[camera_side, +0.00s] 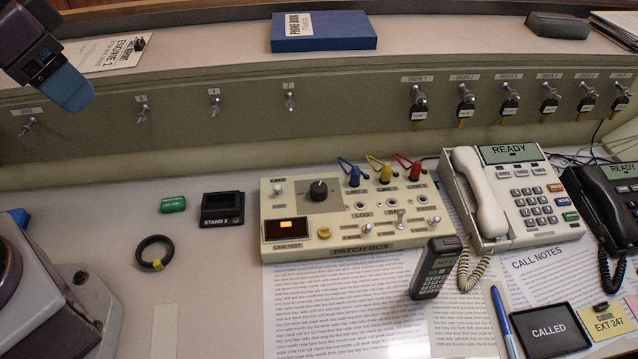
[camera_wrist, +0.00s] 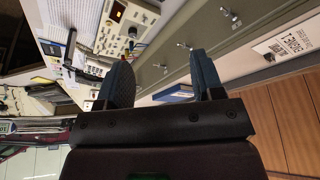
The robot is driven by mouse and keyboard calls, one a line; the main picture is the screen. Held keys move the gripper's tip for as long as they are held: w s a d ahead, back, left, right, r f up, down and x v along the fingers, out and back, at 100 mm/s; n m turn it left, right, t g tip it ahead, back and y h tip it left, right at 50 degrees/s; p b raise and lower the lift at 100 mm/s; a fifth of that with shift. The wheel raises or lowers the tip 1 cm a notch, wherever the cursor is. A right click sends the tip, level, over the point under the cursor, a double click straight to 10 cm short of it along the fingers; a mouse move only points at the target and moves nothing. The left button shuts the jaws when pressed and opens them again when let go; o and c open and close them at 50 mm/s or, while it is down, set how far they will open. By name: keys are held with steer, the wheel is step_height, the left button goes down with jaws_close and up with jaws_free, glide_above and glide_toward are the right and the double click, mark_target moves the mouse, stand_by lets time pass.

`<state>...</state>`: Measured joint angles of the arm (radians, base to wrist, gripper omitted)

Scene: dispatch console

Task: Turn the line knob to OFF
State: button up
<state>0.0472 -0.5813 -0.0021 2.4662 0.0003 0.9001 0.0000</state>
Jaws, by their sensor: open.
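The patch box (camera_side: 350,238) is a cream box in the middle of the desk in the side view. A black round knob (camera_side: 318,190) sits on a grey plate near its back left; it looks like the line knob, but its markings are too small to read. My gripper (camera_side: 68,88) is high at the upper left of the side view, far from the box, with a blue fingertip showing. In the wrist view my gripper (camera_wrist: 160,70) has its two fingers wide apart with nothing held. The patch box (camera_wrist: 112,38) shows beyond them; its knob is unclear there.
Blue, yellow and red plugs (camera_side: 384,173) stand behind the box's switches. A black handset (camera_side: 436,268) stands at its front right, beside a white phone (camera_side: 515,205). A black ring (camera_side: 153,252) and a stand (camera_side: 222,208) lie left. Keys hang on the back panel.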

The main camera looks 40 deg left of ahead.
steer(key=w+d+f+m+g, duration=0.2)
steer(key=w+d+f, duration=0.1)
steer(key=w, duration=0.3)
steer(key=w+d+f+m+g, duration=0.1)
steer(key=w+d+f+m, duration=0.15)
steer(key=w, duration=0.45)
steer(key=m+g, duration=0.1)
steer(key=m, duration=0.8)
glide_toward(319, 187)
step_height(319, 187, down, 10)
steer(key=shift+r, duration=0.15)
steer(key=shift+c, duration=0.2)
steer(key=c, duration=0.9)
